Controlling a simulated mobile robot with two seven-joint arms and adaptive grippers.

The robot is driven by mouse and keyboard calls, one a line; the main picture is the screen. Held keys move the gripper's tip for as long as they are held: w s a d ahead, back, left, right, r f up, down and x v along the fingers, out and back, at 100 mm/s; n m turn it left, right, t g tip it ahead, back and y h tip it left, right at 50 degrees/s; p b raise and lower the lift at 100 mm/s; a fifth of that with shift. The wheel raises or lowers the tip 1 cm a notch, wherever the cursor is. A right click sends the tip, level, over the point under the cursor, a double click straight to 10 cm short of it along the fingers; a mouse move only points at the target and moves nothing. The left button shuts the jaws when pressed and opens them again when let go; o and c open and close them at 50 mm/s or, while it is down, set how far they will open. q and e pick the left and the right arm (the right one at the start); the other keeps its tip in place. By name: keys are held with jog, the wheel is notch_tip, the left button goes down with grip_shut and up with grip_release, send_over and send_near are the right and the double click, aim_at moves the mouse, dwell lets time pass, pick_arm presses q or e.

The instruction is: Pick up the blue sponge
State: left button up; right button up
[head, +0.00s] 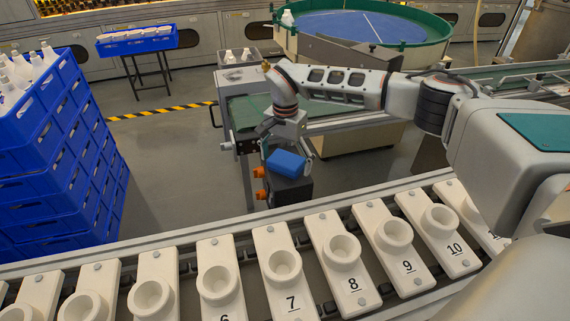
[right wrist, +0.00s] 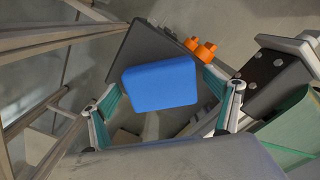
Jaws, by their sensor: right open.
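The blue sponge (head: 286,163) is a rounded block on top of a dark box (head: 291,188) beyond the conveyor. In the right wrist view the sponge (right wrist: 160,85) fills the middle, above the dark box top (right wrist: 140,47). My right gripper (head: 287,152) reaches down over the sponge from above. In the right wrist view the right gripper (right wrist: 162,88) is open, with one finger on either side of the sponge. Gaps show between the fingers and the sponge's ends; how far down the fingertips reach is hard to tell. My left gripper is not in view.
A conveyor with numbered white holders (head: 283,264) runs across the front. Orange knobs (head: 260,172) stick out from the dark box's left side. Stacked blue crates (head: 70,160) stand at left, with clear floor between.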

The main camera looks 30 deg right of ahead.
aim_at(285, 159)
jog(key=shift+r, duration=0.25)
jog(key=shift+c, duration=1.1)
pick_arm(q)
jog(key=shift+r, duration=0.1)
pick_arm(e)
jog(key=c, duration=0.7)
jog(key=shift+f, duration=0.1)
jog(key=shift+c, duration=0.3)
jog(key=shift+r, duration=0.6)
pick_arm(q)
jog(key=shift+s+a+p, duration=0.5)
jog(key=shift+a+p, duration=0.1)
jog(key=shift+p, duration=1.35)
pick_arm(e)
notch_tip(285, 159, up, 19)
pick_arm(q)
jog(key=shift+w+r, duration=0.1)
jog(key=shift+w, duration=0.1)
pick_arm(e)
jog(key=shift+c, duration=0.6)
